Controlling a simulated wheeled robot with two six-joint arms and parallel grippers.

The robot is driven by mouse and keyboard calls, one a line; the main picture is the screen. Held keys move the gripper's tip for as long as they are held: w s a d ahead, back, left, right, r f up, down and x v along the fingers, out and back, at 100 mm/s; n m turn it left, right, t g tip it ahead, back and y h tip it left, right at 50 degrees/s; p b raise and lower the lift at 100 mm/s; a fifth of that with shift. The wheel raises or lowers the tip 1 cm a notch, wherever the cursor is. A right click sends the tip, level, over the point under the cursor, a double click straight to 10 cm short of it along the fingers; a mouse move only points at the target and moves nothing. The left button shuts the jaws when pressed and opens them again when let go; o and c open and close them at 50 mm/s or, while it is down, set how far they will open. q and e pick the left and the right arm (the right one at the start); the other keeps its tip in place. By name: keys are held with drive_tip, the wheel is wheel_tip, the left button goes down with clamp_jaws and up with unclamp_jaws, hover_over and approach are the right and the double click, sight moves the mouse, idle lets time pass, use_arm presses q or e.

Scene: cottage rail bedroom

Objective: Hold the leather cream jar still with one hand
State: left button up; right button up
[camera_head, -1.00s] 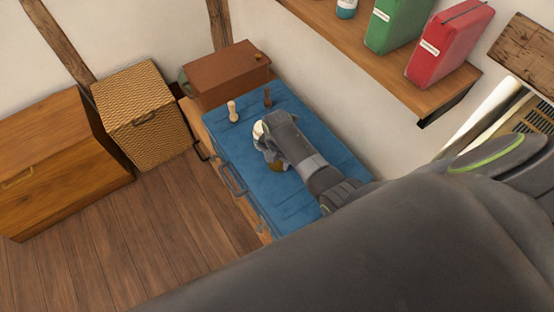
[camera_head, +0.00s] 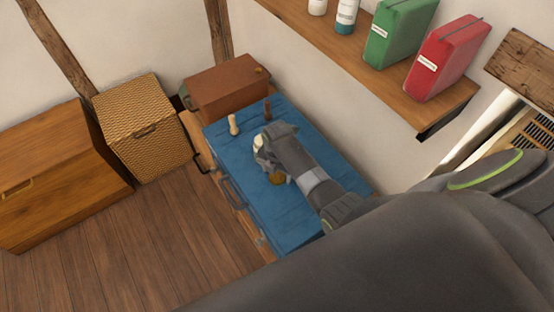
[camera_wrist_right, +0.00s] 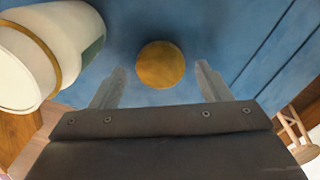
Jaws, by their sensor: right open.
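A cream-white jar (camera_wrist_right: 38,58) with a gold band and a greenish label patch fills the upper left of the right wrist view. In the head view the jar (camera_head: 258,143) is partly hidden by my right gripper (camera_head: 270,168). A round amber-brown disc (camera_wrist_right: 160,64) lies on the blue surface between the open, empty fingers of my right gripper (camera_wrist_right: 160,72); I cannot tell whether it is a lid or another item. The disc (camera_head: 277,179) also shows in the head view. The jar is beside the gripper, outside its fingers. My left gripper is not in view.
The blue padded surface (camera_head: 237,177) has two small upright pieces, one pale (camera_head: 233,125) and one dark (camera_head: 267,108), at its far end. A brown box (camera_head: 225,85) stands behind. A wall shelf (camera_head: 345,55) with green and red cases overhangs at right.

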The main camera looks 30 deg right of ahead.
sight(277, 176)
wheel_tip(277, 176, up, 11)
idle(0.4)
drive_tip(key=shift+s+f, duration=0.1)
